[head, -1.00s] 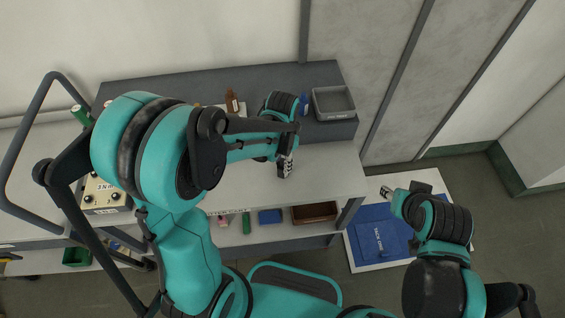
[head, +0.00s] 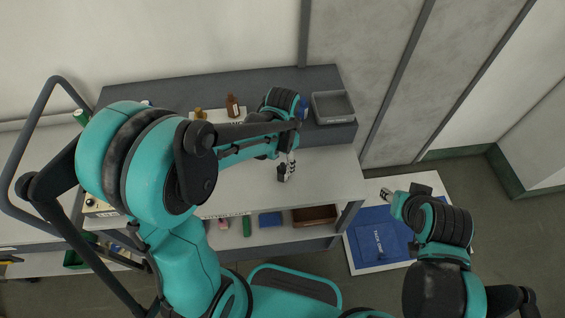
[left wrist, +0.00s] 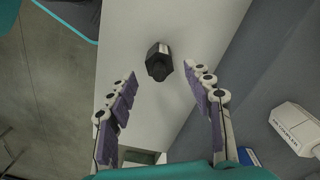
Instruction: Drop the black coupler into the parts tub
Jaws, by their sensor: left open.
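The black coupler (left wrist: 158,62) lies on the pale bench top in the left wrist view, just beyond the fingertips and roughly between them. My left gripper (left wrist: 166,84) is open and empty, its fingers apart and not touching the coupler. In the head view, my left gripper (head: 287,168) is low over the right part of the bench. The grey parts tub (head: 333,107) stands on the raised back shelf at the right end, and I see no contents in it. My right gripper (head: 387,194) is off the bench's right side; its jaw opening is too small to judge.
A brown bottle (head: 232,106) and a blue item (head: 304,104) stand on the raised shelf. A white labelled item (left wrist: 297,128) is there in the wrist view.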

